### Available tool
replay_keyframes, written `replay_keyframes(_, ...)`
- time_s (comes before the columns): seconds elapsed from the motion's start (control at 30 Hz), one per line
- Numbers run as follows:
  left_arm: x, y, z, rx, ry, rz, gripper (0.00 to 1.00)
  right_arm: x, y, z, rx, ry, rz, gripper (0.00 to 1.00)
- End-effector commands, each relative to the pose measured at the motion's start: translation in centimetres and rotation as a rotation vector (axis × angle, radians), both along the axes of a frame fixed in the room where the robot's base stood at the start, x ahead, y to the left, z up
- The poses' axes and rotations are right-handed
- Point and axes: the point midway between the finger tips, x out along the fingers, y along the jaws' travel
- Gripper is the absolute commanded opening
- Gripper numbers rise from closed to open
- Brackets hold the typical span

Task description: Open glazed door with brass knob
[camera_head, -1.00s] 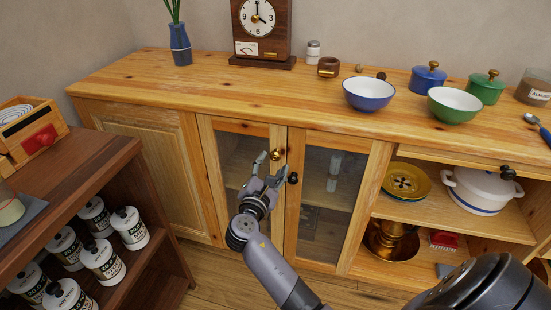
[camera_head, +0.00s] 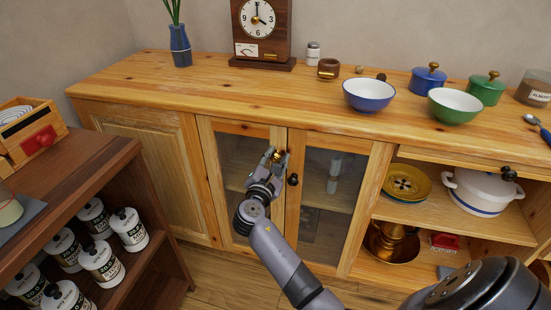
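The glazed door with the brass knob (camera_head: 232,160) is the left of two glass doors in the pine cabinet. It sits flush in its frame, closed. The brass knob (camera_head: 277,155) is near the door's upper right edge, partly hidden by my fingers. My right gripper (camera_head: 276,154) reaches up from the lower right, and its fingers are closed in around the knob, one on each side. My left gripper is not in view.
The neighbouring glazed door (camera_head: 327,200) has a black knob (camera_head: 293,180) close to the right of my gripper. A dark wooden shelf (camera_head: 90,170) with several labelled jars stands at the left. Bowls, pots and a clock (camera_head: 262,35) stand on the cabinet top.

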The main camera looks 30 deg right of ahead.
Motion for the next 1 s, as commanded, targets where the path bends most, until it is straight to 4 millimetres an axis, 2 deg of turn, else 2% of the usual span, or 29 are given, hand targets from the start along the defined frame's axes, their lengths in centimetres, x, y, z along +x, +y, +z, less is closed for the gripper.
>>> replay_keyframes(0.4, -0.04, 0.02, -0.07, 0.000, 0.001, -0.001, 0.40, -0.02, 0.01, -0.03, 0.000, 0.000, 0.000, 0.00)
replay_keyframes(1.0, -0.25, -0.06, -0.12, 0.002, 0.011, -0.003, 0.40, 0.03, -0.04, -0.16, 0.002, 0.000, -0.034, 0.00)
